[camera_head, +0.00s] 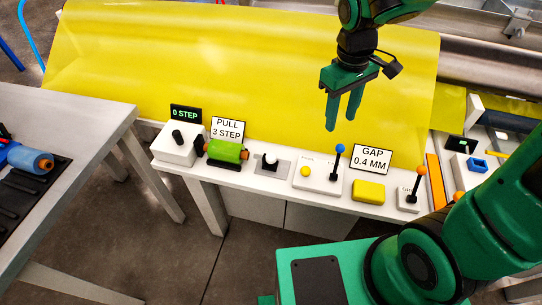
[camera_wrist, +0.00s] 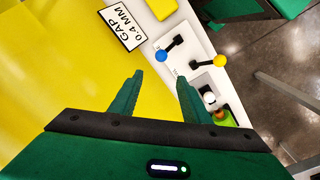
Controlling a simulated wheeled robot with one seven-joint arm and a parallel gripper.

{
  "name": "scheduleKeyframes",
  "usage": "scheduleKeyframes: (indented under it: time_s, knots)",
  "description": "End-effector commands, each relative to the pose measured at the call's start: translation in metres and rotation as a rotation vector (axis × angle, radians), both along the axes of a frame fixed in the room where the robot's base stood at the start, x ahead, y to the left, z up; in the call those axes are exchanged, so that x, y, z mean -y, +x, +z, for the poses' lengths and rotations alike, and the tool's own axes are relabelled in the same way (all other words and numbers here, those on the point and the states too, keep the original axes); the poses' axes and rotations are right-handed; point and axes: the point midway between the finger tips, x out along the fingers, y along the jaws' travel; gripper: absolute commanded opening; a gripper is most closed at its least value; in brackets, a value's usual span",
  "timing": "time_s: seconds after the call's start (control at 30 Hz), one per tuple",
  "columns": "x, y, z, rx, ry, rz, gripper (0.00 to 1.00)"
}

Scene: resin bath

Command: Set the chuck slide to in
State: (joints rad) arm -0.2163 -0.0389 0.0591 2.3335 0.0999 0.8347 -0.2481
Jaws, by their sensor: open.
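A white control panel (camera_head: 318,181) on the narrow bench carries a yellow-knobbed control (camera_head: 305,171) and a blue-knobbed lever (camera_head: 340,149). In the wrist view the yellow knob (camera_wrist: 219,61) sits on a short black rod and the blue knob (camera_wrist: 161,56) on another. Left of the panel is a grey plate with a white knob (camera_head: 271,159), seen also in the wrist view (camera_wrist: 209,98). The small labels are unreadable, so I cannot tell which control is the chuck slide. My gripper (camera_head: 341,122) is open and empty, above and apart from the controls; its fingers show in the wrist view (camera_wrist: 159,76).
Left stand a "0 STEP" display (camera_head: 186,114), a "PULL 3 STEP" sign (camera_head: 228,129) and a green roller (camera_head: 226,151). Right are a "GAP 0.4 MM" sign (camera_head: 371,158), a yellow block (camera_head: 369,191) and an orange-knobbed lever (camera_head: 421,171). A yellow sheet (camera_head: 200,60) rises behind.

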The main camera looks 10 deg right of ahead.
Motion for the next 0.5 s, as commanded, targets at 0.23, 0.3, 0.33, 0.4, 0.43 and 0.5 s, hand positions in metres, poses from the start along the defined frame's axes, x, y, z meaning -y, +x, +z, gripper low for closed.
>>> scheduleKeyframes:
  time_s: [0.23,0.3,0.33,0.4,0.43,0.5]
  knots:
    - [-0.129,0.016,-0.043,-0.025,0.039,0.390,0.43]
    - [-0.150,0.014,-0.050,-0.029,0.048,0.450,0.43]
    - [-0.157,0.013,-0.052,-0.031,0.051,0.469,0.43]
    - [-0.168,0.012,-0.056,-0.032,0.057,0.498,0.43]
    - [-0.171,0.012,-0.058,-0.032,0.058,0.506,0.43]
    - [-0.174,0.011,-0.062,-0.033,0.060,0.515,0.43]
